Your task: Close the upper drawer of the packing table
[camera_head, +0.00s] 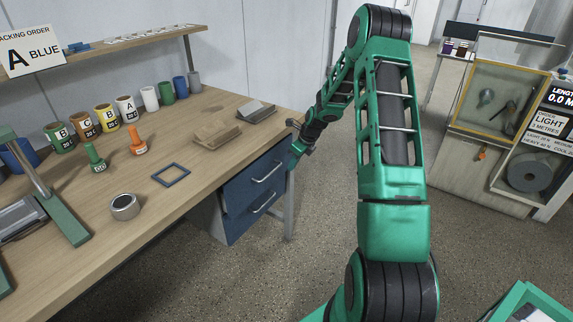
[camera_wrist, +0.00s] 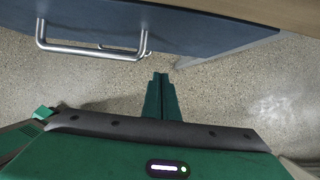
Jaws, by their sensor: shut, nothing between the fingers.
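The packing table (camera_head: 205,168) has two blue drawers under its right end. The upper drawer (camera_head: 240,187) has a silver bar handle (camera_head: 268,173); I cannot tell whether its front stands proud of the table's frame. In the wrist view, a blue drawer front (camera_wrist: 195,32) with a bar handle (camera_wrist: 90,48) crosses the top. My gripper (camera_head: 293,166) is at the right end of the drawer fronts, below the tabletop edge. In the wrist view my gripper (camera_wrist: 160,77) is shut and empty, its tips just short of the blue front, right of the handle; contact is not clear.
The lower drawer (camera_head: 240,219) sits below with its own handle. A table leg (camera_head: 289,205) stands close right of the drawers. Cups, orange and green stampers, a blue frame and wooden blocks lie on the tabletop. Floor (camera_head: 315,235) before the drawers is clear. A cabinet (camera_head: 470,155) stands right.

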